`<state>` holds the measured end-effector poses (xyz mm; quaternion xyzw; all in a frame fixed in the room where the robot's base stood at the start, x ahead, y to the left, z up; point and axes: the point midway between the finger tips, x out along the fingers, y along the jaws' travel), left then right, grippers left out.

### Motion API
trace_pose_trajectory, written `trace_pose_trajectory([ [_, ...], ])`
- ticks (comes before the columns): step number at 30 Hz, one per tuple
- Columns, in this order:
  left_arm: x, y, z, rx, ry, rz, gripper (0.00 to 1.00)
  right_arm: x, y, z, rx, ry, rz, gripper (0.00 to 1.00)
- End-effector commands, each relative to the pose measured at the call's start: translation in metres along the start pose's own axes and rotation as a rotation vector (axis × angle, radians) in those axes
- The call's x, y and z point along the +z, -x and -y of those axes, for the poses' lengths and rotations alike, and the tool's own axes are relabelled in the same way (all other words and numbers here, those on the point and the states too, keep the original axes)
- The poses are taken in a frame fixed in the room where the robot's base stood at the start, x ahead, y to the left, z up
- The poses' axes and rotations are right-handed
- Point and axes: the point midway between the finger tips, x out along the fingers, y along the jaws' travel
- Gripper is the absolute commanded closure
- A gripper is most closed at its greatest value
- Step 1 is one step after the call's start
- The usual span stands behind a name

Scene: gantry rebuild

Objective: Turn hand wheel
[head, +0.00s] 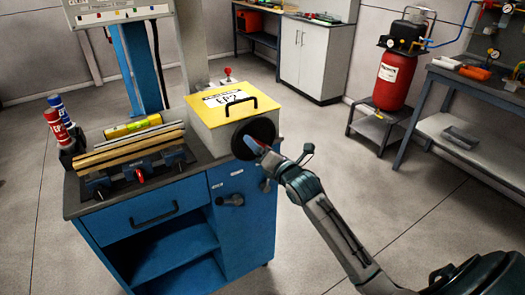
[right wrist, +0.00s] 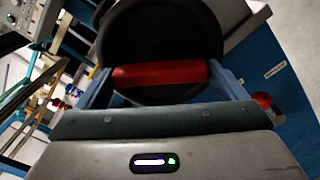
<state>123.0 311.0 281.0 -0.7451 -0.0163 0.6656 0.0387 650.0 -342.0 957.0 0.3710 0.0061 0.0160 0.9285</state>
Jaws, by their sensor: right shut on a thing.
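The hand wheel (head: 262,127) is a dark round disc on the right face of the yellow-topped box on the blue workbench. In the right wrist view the dark disc (right wrist: 165,30) fills the upper middle, with a red grip bar (right wrist: 158,75) across its lower part. My right gripper (head: 254,147) reaches the disc from the lower right. Its blue fingers stand at both ends of the red bar in the right wrist view, and it is shut on the wheel there. The exact finger contact is dark. My left gripper is not in view.
The yellow-lidded box (head: 215,113) stands on the blue workbench (head: 150,225), with a clamped stack of wooden strips (head: 130,150) on its left. Black knobs (head: 232,200) sit on the bench's front below the wheel. A red compressor (head: 393,80) stands behind; the floor between is clear.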

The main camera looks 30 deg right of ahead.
Motion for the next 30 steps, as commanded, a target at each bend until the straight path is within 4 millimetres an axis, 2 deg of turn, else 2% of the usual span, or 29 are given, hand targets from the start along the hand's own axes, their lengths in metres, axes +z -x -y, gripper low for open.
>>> trace_pose_trajectory([
  [12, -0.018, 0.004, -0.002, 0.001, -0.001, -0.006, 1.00, -0.001, 0.000, 0.002, -0.003, 0.206, -0.002, 0.50],
  [29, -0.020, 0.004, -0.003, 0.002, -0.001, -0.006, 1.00, 0.000, 0.000, 0.002, -0.003, 0.239, -0.002, 0.50],
  [30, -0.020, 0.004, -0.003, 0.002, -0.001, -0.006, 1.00, 0.000, 0.000, 0.002, -0.003, 0.239, -0.002, 0.07],
])
